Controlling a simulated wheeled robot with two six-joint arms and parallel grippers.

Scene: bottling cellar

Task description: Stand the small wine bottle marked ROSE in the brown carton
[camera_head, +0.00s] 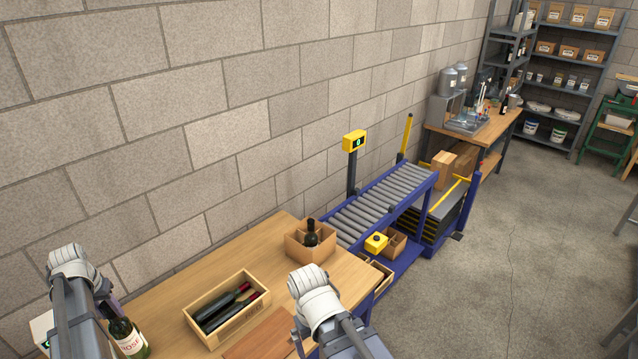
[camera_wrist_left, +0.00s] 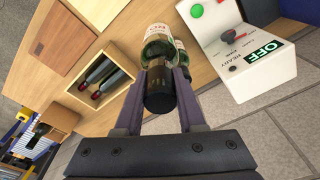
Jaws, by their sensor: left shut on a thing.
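The ROSE bottle (camera_head: 130,343) is dark green with a pale label and stands at the lower left of the head view, by the wooden table. My left gripper (camera_head: 114,310) is shut on its dark neck (camera_wrist_left: 159,98), shown between the fingers in the left wrist view. A second labelled bottle (camera_wrist_left: 181,48) shows just beside it there. The brown carton (camera_head: 297,248) has dividers and sits open at the table's far right corner, with one dark bottle (camera_head: 311,234) upright in it. My right arm shows at the bottom centre, but its gripper is not visible.
A wooden crate (camera_head: 247,317) with several lying bottles sits between the left gripper and the carton. A white control box (camera_wrist_left: 246,62) marked OFF is near the bottle. A brown board (camera_head: 262,340) lies in front of the crate. A roller conveyor (camera_head: 385,203) begins beyond the carton.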

